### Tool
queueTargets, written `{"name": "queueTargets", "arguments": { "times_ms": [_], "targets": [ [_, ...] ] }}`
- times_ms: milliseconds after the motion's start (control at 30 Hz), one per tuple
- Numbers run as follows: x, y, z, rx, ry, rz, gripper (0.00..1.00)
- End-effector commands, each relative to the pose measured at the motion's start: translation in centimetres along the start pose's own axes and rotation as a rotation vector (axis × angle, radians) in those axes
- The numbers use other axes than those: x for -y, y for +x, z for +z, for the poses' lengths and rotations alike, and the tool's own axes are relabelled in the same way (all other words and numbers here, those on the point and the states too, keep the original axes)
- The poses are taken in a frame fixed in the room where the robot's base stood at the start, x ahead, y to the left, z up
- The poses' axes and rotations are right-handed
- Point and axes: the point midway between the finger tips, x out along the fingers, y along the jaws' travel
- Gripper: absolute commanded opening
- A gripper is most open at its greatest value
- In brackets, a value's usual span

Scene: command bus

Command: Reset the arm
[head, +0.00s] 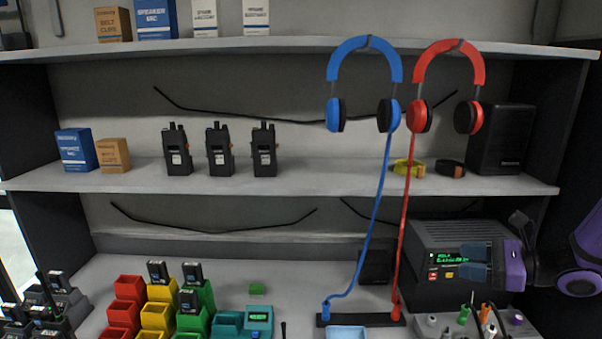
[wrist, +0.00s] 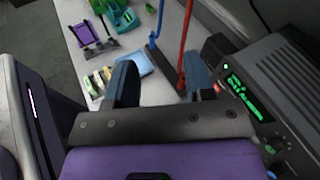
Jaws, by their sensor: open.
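My gripper (head: 470,264) is at the right of the head view, in front of the dark radio unit (head: 440,232) with the green display. Its two blue-grey fingers are apart and point left, with nothing seen between them. In the wrist view my gripper (wrist: 160,88) shows its fingers spread, with the radio unit (wrist: 285,85) close on the right. The purple wrist of my arm shows at the right edge of the head view.
Blue headphones (head: 364,80) and red headphones (head: 449,80) hang with cords down to a black strip (head: 361,320). A control box (head: 470,325) with knobs lies below my gripper. Coloured bins (head: 157,315) stand lower left. Several radios (head: 220,150) stand on the middle shelf (head: 300,180).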

Motion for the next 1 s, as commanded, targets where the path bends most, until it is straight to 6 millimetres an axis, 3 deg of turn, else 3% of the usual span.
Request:
{"name": "queueTargets", "arguments": {
  "times_ms": [200,433,700,1000],
  "targets": [
    [-4.2,1.5,4.5,-0.127,-0.282,0.268,0.49],
    [-8.4,1.5,8.1,-0.259,-0.586,0.519,0.49],
    [-12.3,-0.2,11.8,-0.416,-0.961,0.762,0.49],
    [-15.0,-3.5,15.7,-0.596,-1.400,0.953,0.49]
  ]
}}
